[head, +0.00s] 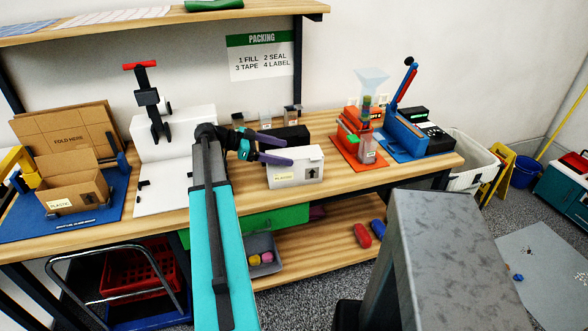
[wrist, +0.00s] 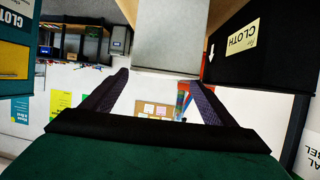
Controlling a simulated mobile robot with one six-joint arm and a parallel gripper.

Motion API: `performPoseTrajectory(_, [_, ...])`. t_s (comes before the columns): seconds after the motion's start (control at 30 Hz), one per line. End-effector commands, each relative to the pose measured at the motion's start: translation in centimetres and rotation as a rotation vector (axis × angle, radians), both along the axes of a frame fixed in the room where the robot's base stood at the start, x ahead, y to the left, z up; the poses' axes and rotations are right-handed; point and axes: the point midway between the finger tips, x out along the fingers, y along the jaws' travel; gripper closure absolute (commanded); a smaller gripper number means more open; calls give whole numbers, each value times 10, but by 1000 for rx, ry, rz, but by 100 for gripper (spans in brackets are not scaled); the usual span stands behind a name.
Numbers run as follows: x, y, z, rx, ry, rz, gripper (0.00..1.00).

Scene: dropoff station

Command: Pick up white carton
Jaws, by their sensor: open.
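The white carton (head: 296,168) stands upright on the wooden bench in the head view. Its front has a yellow label and a black up arrow. My gripper (head: 288,152) is open and empty, its dark fingers pointing right across the carton's top rear area in the head view. I cannot tell whether they touch it. In the wrist view, which appears upside down, a pale box face, seemingly the carton (wrist: 172,35), shows at top centre between the spread fingers (wrist: 164,80). Part of the carton's top is hidden by a finger.
A black box (wrist: 262,48) with a CLOTH label stands close behind the carton. An orange device (head: 352,145) and a blue press (head: 405,132) stand to the right. A white machine (head: 185,135) and open cardboard box (head: 75,190) stand left. Some bench right of the carton is clear.

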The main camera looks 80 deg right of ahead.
Motion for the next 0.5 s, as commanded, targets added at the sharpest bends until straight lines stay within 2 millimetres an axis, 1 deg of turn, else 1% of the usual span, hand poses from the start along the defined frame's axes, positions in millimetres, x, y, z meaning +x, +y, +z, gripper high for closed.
performPoseTrajectory(0.33, [-1,-1,0,-1,0,-1,20])
performPoseTrajectory(0.5, [-10,-3,-3,0,0,-3,20])
